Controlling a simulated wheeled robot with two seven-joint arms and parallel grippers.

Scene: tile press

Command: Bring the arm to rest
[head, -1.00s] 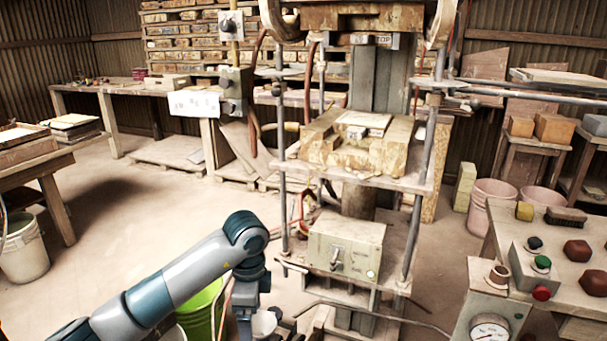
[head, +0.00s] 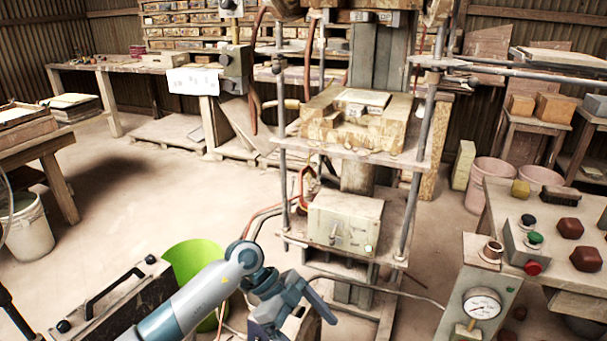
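My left arm comes in from the bottom left. Its grey and teal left gripper (head: 302,304) hangs low in front of the tile press, near the bottom edge of the head view. No held object shows at it, but the fingers' opening is not clear. My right gripper is not in view. The press (head: 366,150) stands upright in the middle, with a tile-like slab (head: 362,97) on its wooden mould block (head: 340,125). A control box with a lever (head: 345,222) sits on its lower shelf, behind and above the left gripper.
A green bucket (head: 190,262) stands behind my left forearm. A black-handled case (head: 115,310) is at bottom left. A bench with buttons (head: 530,245) and a pressure gauge (head: 482,305) stands at right. Open floor (head: 150,190) lies left of the press.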

